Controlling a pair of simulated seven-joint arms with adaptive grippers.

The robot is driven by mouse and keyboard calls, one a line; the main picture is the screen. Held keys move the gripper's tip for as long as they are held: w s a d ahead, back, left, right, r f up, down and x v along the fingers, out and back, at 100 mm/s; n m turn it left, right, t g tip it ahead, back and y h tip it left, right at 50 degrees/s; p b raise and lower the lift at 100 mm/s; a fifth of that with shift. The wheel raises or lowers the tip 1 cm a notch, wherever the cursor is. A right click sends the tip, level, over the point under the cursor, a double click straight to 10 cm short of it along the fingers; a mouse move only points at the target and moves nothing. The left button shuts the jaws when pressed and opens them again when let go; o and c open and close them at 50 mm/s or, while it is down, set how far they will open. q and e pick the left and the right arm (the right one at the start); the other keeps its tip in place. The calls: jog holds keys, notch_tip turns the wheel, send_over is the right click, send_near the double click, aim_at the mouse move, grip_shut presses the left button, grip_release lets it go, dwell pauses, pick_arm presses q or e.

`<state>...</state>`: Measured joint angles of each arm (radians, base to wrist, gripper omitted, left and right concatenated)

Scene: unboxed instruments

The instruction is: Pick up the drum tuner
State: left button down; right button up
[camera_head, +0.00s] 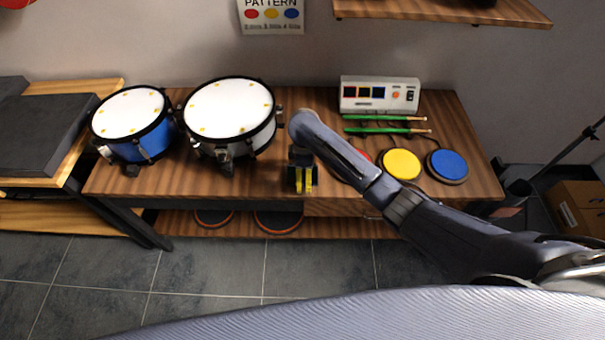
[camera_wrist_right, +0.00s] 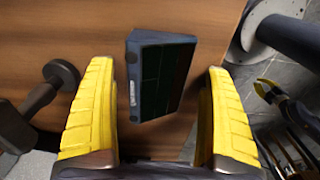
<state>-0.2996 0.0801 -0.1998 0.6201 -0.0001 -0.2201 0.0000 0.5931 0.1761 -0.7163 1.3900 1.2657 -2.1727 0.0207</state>
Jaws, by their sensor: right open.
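My right gripper (camera_head: 304,180) is open over the front part of the wooden table, right of the drums, its yellow fingers pointing down. In the right wrist view, a small dark blue-grey box with a dark green face (camera_wrist_right: 157,76), which looks like the drum tuner, lies on the wood. It sits between and beyond the open yellow fingers, with a gap on each side. In the head view the tuner is not clear; the gripper and arm hide that spot. My left gripper does not show in the head view.
A blue drum (camera_head: 134,118) and a white-topped drum (camera_head: 228,112) stand left of the gripper. Green drumsticks (camera_head: 385,130), a white control box (camera_head: 380,95), a yellow pad (camera_head: 401,164) and a blue pad (camera_head: 448,166) lie to the right. The table's front edge is close.

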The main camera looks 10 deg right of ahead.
jog(key=shift+f, duration=0.35)
jog(key=shift+c, duration=0.5)
jog(key=c, duration=1.3)
